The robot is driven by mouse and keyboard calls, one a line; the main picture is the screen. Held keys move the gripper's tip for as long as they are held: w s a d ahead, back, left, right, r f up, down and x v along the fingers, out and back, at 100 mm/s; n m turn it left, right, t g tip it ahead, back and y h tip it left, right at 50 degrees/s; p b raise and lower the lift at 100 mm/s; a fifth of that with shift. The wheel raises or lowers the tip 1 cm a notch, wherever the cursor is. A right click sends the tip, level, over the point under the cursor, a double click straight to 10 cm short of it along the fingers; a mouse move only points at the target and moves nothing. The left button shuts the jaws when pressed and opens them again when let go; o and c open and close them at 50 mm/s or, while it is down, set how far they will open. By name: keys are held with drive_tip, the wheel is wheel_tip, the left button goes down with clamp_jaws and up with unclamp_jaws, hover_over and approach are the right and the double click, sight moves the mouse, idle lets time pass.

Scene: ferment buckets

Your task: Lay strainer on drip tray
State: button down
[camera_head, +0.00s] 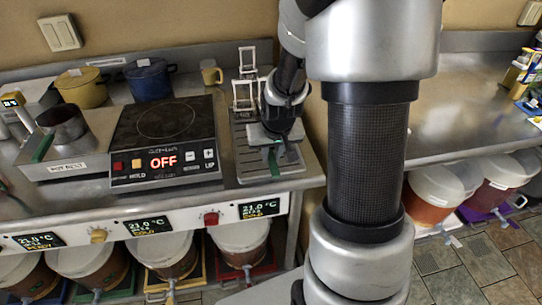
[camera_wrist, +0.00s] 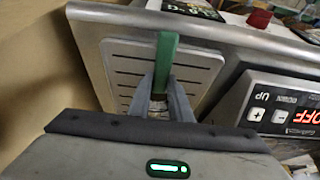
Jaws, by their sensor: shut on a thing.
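The drip tray (camera_head: 249,163) is a grey slotted plate set in the counter right of the hot plate. It also shows in the wrist view (camera_wrist: 124,64). My gripper (camera_head: 277,143) is over the tray and points down. In the wrist view its two fingers (camera_wrist: 160,103) are shut on the strainer's green handle (camera_wrist: 166,55), which also shows in the head view (camera_head: 274,163). The handle stretches across the tray towards the counter's front edge. The strainer's bowl is hidden by my gripper. I cannot tell whether the strainer touches the tray.
A hot plate (camera_head: 166,141) reading OFF stands left of the tray. White wire racks (camera_head: 244,91) and a small tan mug (camera_head: 211,73) are behind it. A pan (camera_head: 63,125) sits at the far left. Lidded buckets (camera_head: 240,241) stand below the counter.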

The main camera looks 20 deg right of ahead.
drive_tip(key=shift+f, duration=0.4)
drive_tip(key=c, duration=1.6)
unclamp_jaws()
drive_tip(key=shift+r, duration=0.1)
drive_tip(key=shift+r, duration=0.25)
drive_tip(key=p+v, duration=0.2)
drive_tip(key=v, duration=0.9)
drive_tip(key=shift+s+a+r, duration=0.1)
drive_tip(key=shift+s+r, duration=0.1)
drive_tip(key=shift+r, duration=0.05)
